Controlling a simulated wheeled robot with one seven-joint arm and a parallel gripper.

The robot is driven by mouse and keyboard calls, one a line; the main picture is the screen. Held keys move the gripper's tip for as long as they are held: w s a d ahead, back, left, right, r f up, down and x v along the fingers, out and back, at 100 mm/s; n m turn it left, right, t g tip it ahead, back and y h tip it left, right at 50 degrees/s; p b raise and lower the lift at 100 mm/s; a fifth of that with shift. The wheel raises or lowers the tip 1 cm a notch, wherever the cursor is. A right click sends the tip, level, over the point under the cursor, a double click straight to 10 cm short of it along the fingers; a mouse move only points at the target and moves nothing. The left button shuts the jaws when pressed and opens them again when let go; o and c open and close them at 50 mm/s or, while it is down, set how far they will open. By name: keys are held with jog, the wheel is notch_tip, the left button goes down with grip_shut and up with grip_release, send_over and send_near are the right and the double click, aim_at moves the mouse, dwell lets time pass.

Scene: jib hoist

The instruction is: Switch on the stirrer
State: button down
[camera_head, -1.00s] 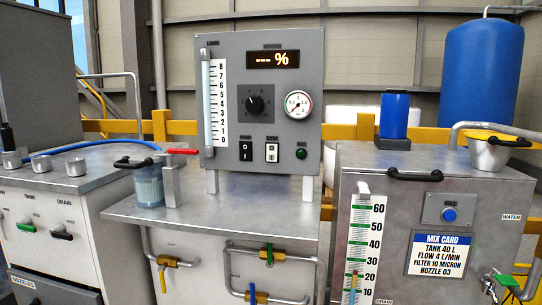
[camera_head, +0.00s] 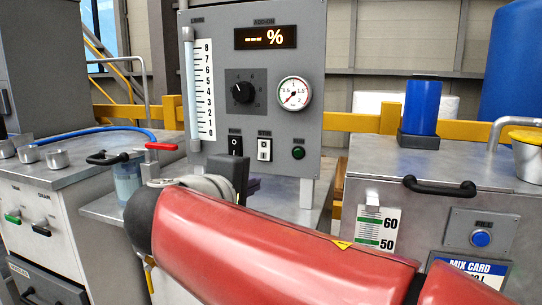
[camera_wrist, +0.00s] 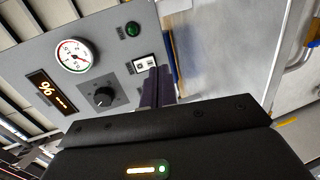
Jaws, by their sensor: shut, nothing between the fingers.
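Contact cannot be told. The black switch is out of sight there, probably behind the fingers. In the head view, my gripper is low in front of the panel, partly hidden by my red arm.
A green button (camera_head: 298,153) is right of the switches, and a round gauge (camera_head: 293,93) is above. The display (camera_head: 265,37) shows dashes and a percent sign. A red-handled lever (camera_head: 161,146) stands left of the panel. The right cabinet has a black handle (camera_head: 439,187).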

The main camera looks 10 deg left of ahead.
aim_at(263, 158)
jog(key=shift+n+t+y, duration=0.5)
jog(key=shift+t, duration=0.1)
jog(key=a, duration=0.1)
jog(key=a+r, duration=0.2)
jog(key=shift+s+a, duration=0.25)
jog(key=shift+s, duration=0.05)
jog(key=w, duration=0.4)
jog(key=w+f+p, duration=0.1)
jog(key=w, duration=0.4)
jog(key=w+d+p, duration=0.1)
jog(key=w, duration=0.3)
jog(key=shift+w+f, duration=0.35)
jog(key=shift+f, duration=0.05)
jog(key=shift+w, duration=0.1)
jog(key=shift+f, duration=0.1)
